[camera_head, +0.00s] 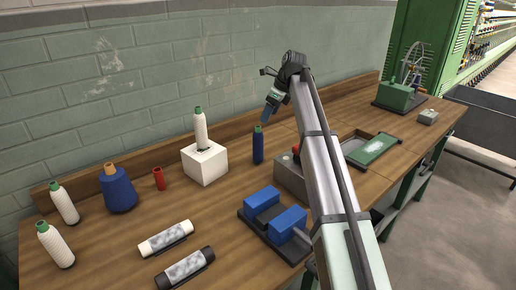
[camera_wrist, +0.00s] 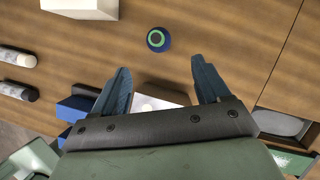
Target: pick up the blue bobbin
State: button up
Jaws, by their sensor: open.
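The slim blue bobbin (camera_head: 258,146) with a green top stands upright on the wooden bench, right of a white block. In the wrist view the bobbin (camera_wrist: 158,40) is seen from above, its green ring top facing the camera. My gripper (camera_head: 265,120) points down close above the bobbin's top in the head view. In the wrist view my gripper (camera_wrist: 161,70) is open and empty. The bobbin shows beyond the fingertips, roughly centred between them and apart from both.
The white block (camera_head: 205,168) carrying a white cone stands left of the bobbin. A fat blue cone (camera_head: 118,194) and a small red bobbin (camera_head: 159,179) stand further left. A blue two-block fixture (camera_head: 287,221) is in front. A grey box (camera_head: 289,178) sits right, partly behind my arm.

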aim_at(261, 134)
jog(key=x, duration=0.8)
jog(key=shift+d, duration=0.15)
jog(key=shift+x, duration=2.7)
jog(key=shift+s+d, duration=0.1)
jog(key=shift+s, duration=0.1)
jog(key=shift+c, duration=0.3)
jog(key=c, duration=1.1)
